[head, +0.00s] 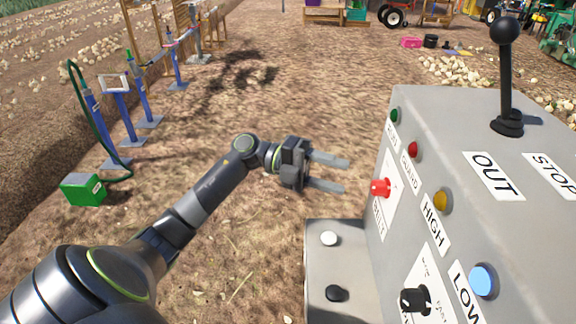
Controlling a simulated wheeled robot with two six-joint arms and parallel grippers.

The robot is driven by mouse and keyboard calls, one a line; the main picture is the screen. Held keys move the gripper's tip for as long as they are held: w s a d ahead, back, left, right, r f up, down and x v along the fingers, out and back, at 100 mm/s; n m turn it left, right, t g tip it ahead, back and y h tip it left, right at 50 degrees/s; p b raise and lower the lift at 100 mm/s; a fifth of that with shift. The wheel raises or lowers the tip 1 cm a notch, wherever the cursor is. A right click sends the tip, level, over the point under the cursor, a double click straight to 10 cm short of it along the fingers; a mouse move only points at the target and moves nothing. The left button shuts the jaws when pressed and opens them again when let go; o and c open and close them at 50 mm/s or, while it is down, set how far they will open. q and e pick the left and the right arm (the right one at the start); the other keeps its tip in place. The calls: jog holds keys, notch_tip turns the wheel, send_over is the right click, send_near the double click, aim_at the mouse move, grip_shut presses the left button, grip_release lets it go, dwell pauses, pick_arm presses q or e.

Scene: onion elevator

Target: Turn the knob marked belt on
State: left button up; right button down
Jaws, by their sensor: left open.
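The red knob (380,187) sits on a white plate marked BELT (379,217) on the side face of the grey control box (455,125). My left gripper (346,176) is open and empty. Its two fingers point right toward the red knob, and a gap shows between the fingertips and the knob. My right gripper is not in view.
A black lever (506,75) stands on the box top. Green, red, yellow and blue (483,281) buttons or lamps line its edge. A black knob (415,301) sits lower down. A lower grey panel (340,265) has white and black buttons. Bare soil lies left.

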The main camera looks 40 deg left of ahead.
pick_arm(q)
jog(key=s+a+b, duration=0.2)
jog(key=a, duration=0.7)
jog(key=shift+a, duration=0.35)
